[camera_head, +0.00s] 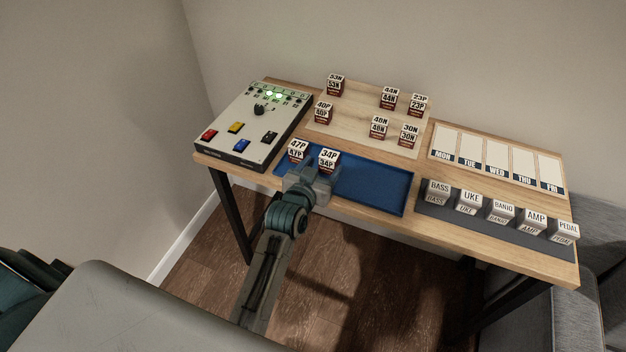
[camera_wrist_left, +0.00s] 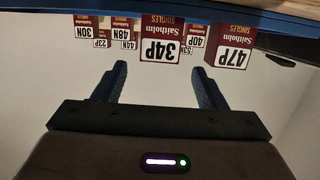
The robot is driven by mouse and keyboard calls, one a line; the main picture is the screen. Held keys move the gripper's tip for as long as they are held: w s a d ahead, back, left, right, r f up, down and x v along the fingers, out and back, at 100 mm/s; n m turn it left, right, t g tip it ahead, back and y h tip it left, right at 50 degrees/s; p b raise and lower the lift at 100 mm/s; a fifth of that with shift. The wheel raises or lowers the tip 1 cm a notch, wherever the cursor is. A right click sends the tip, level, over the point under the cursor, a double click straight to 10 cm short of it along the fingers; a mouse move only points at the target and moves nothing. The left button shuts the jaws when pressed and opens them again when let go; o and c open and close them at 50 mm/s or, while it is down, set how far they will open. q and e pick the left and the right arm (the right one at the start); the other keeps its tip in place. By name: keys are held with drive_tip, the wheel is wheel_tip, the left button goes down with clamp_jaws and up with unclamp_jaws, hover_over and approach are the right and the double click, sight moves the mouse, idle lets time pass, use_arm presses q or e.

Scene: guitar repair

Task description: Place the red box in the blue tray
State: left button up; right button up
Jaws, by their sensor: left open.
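Several small white-and-dark-red boxes with number labels are in view; none is plain red. The 47P box (camera_head: 297,152) and the 34P box (camera_head: 328,161) stand upright at the left end of the blue tray (camera_head: 375,187). My left gripper (camera_head: 312,180) is open and empty at the tray's front edge, close to the 34P box. In the left wrist view, which is upside down, the 34P box (camera_wrist_left: 163,42) is just beyond and between the open fingers (camera_wrist_left: 162,85), and the 47P box (camera_wrist_left: 232,52) is to the right. My right gripper is not in view.
Several like boxes stand on a pale board (camera_head: 345,124) behind the tray. A control panel (camera_head: 252,125) with coloured switches is at the left. A day-card rack (camera_head: 495,160) and a dark strip (camera_head: 460,208) of white labelled blocks are at the right. The tray's right part is empty.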

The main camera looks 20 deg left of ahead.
use_arm(q)
drive_tip(key=s, duration=0.2)
drive_tip(key=s+r, duration=0.1)
drive_tip(key=s, duration=0.2)
drive_tip(key=shift+s+r+b, duration=0.1)
drive_tip(key=shift+s+b, duration=0.15)
drive_tip(key=shift+b, duration=0.05)
